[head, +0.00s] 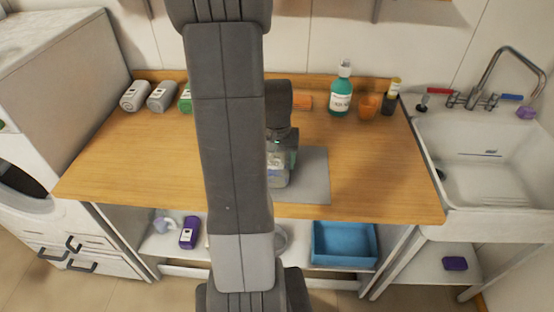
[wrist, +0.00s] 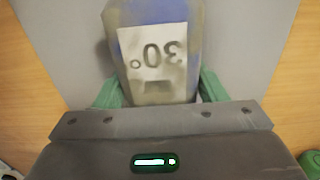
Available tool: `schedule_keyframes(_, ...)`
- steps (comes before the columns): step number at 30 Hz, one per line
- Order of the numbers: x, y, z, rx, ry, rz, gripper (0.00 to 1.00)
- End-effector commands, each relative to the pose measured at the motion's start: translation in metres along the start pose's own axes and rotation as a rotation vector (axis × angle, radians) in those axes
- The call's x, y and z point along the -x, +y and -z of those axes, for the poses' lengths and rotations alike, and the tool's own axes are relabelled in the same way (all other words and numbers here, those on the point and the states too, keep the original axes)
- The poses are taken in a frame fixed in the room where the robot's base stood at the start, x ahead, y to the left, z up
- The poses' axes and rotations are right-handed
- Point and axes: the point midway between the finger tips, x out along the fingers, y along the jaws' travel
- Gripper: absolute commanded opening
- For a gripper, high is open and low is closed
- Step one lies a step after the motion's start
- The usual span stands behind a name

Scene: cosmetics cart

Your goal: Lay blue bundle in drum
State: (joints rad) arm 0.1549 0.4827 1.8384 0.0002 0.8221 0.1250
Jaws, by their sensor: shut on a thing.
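The bundle (wrist: 195,50) in the wrist view is greyish with blue patches and a white label reading 30°. I take it as the blue bundle. My gripper (wrist: 160,92) is shut on it, with a green fingertip on either side. In the head view the bundle (head: 277,178) is partly hidden by my arm. It is over the grey mat (head: 316,175) on the counter; whether it touches the mat I cannot tell. The drum (head: 22,178) shows as a dark round opening in the white washing machine at the left edge, partly cut off.
Grey bundles (head: 135,96) (head: 161,97) and a green one (head: 185,98) lie at the counter's back left. A teal bottle (head: 341,97) and an orange cup (head: 368,106) stand back right, near the sink (head: 490,160). The counter's left front (head: 130,165) is clear. A blue bin (head: 345,243) sits below.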

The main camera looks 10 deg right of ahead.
Motion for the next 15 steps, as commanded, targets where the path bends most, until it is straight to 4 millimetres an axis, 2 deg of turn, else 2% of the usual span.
schedule_keyframes(12, -0.0073, 0.0000, 0.0003, 0.000, 0.002, 0.000, 0.38)
schedule_keyframes(13, -0.0073, 0.0000, 0.0003, 0.000, 0.002, 0.000, 0.67)
schedule_keyframes(15, -0.0062, 0.0000, 0.0002, 0.000, 0.002, 0.000, 0.81)
